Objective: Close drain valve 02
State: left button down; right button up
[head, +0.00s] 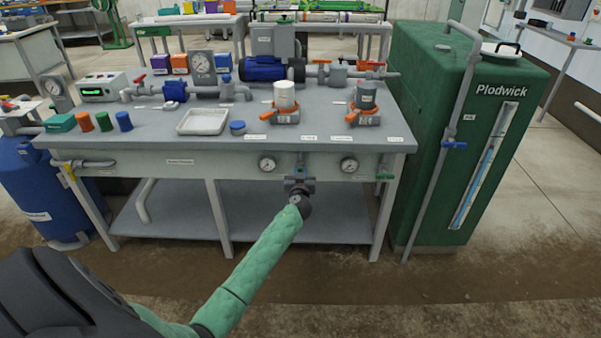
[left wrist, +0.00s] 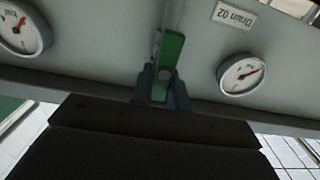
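Drain valve 02 has a green lever handle (left wrist: 170,52), seen close up in the left wrist view below a thin vertical pipe. The lever runs roughly in line with that pipe. A "Drain 02" label (left wrist: 234,16) is on the panel to its upper right. My left gripper (head: 298,183) is at the bench's front panel, between two gauges. In the left wrist view the fingers (left wrist: 161,88) sit close against both sides of the lever and appear shut on it. My right gripper is not in view.
Round gauges (head: 267,163) and (head: 348,164) flank the gripper. Another small green-handled valve (head: 384,173) is farther right under the bench edge. The green Plodwick tank (head: 425,130) with a grey pipe stands to the right. The floor before the bench is clear.

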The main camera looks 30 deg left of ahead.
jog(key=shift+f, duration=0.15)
pick_arm(q)
jog(key=m, duration=0.2)
jog(key=m+b, duration=0.1)
jog(key=m, duration=0.1)
jog(key=shift+w+d+f, duration=0.1)
jog(key=shift+d+f, duration=0.05)
jog(key=shift+d, duration=0.15)
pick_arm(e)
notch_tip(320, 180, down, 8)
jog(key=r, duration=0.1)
pick_arm(q)
jog(key=shift+w+d+f+m, duration=0.15)
jog(key=shift+f+m, duration=0.15)
jog(key=shift+m, duration=2.1)
jog(key=shift+w+d+f+m, duration=0.1)
jog(key=shift+d+f+m, duration=0.15)
jog(key=shift+m, duration=2.15)
jog(key=shift+w+d+f+m, duration=0.1)
jog(key=shift+f+m, duration=0.25)
jog(key=shift+m, duration=2.05)
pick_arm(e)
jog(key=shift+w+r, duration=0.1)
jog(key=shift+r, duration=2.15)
